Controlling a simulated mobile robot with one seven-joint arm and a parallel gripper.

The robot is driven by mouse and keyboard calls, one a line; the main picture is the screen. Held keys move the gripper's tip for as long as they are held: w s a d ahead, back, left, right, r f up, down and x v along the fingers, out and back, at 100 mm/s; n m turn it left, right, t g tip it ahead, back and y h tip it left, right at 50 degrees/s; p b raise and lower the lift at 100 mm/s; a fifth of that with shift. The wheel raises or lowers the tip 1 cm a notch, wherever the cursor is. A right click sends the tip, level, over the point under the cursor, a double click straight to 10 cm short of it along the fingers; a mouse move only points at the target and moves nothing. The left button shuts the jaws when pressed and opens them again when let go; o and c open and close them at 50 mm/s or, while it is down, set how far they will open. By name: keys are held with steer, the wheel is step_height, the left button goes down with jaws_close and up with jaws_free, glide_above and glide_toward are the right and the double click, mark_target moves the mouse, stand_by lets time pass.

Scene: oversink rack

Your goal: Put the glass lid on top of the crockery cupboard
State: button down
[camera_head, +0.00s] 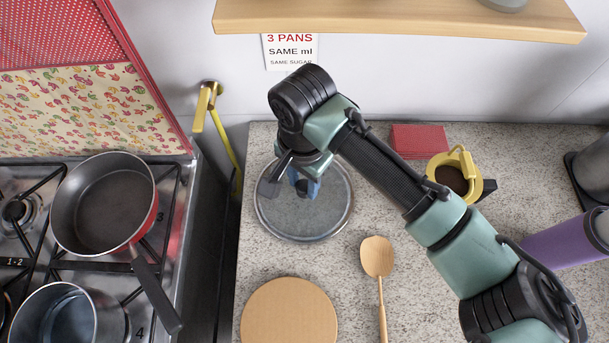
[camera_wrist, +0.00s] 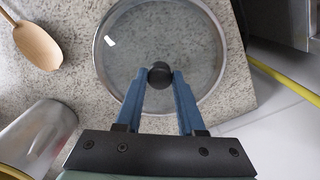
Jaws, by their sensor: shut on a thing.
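The glass lid (camera_head: 318,218) is a clear round disc with a metal rim, lying on or just above the speckled counter in the head view. It also shows in the wrist view (camera_wrist: 195,30), with a black knob (camera_wrist: 160,76) at its middle. My gripper (camera_wrist: 160,80) has its two blue fingers shut on the knob, one on each side. In the head view my gripper (camera_head: 303,184) is over the lid, and my wrist hides part of it. Whether the lid touches the counter I cannot tell. I cannot identify a crockery cupboard for certain.
A wooden shelf (camera_head: 400,18) juts out above the back wall. A wooden spoon (camera_head: 378,258) and a round board (camera_head: 288,315) lie in front of the lid. A stove with pans (camera_head: 105,205) stands left.

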mark_target(303, 188)
steer(key=shift+s+r, duration=0.15)
steer(key=c, duration=0.5)
jaws_free()
steer(key=shift+f, duration=0.2)
step_height(303, 188, up, 12)
steer(key=shift+r, duration=0.2)
